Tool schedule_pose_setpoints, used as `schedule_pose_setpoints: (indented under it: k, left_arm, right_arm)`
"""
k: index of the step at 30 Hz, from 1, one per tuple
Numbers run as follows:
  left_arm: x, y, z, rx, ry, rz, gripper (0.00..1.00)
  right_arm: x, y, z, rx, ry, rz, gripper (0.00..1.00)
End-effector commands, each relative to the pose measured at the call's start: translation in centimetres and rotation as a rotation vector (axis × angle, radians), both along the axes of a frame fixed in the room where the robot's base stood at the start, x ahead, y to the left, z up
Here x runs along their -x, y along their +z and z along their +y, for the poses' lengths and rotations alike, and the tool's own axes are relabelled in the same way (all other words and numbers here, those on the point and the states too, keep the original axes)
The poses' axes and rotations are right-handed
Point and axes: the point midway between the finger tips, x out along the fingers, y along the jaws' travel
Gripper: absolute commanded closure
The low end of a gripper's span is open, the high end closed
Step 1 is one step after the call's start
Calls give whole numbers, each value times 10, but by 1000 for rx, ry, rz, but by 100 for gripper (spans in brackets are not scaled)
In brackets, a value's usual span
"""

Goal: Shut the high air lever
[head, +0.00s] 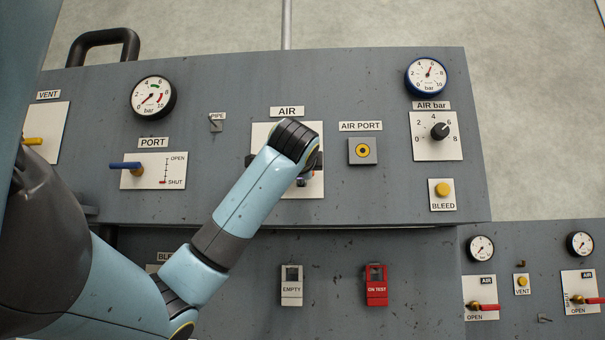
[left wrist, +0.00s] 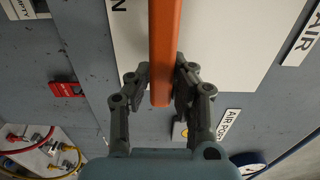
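The high air lever is an orange bar (left wrist: 165,50) in the left wrist view. It runs down from the top edge and ends between the fingers. My left gripper (left wrist: 163,82) has a finger close against each side of the bar, with no clear gap, so it looks shut on it. The lever's white plate (head: 261,134) sits below the AIR label (head: 287,111) in the head view. My left arm and wrist cover most of the plate, the lever and the fingers there. The lever's angle cannot be read in the head view. My right gripper is not in view.
The AIR PORT socket (head: 362,151) is right of the plate and the PORT lever (head: 127,165) is left. A blue-rimmed gauge (head: 427,76) and selector knob (head: 437,130) are further right. Below hang an EMPTY tag (head: 291,289) and a red ON TEST tag (head: 376,290).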

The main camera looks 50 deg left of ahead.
Motion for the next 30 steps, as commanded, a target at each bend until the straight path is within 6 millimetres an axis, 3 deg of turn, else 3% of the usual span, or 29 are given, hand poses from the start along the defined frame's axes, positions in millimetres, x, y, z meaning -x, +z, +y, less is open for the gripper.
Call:
schedule_pose_setpoints:
  k: [1,6,17,30]
  left_arm:
    - [-1,-5,0,6,-2,9,77]
    - [-1,-3,0,4,-1,6,56]
    - [4,-1,-6,1,-1,1,56]
    - [61,-2,-75,4,-5,-1,56]
  right_arm:
    - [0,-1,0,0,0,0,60]
    - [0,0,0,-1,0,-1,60]
    - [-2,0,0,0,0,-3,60]
    - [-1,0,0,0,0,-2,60]
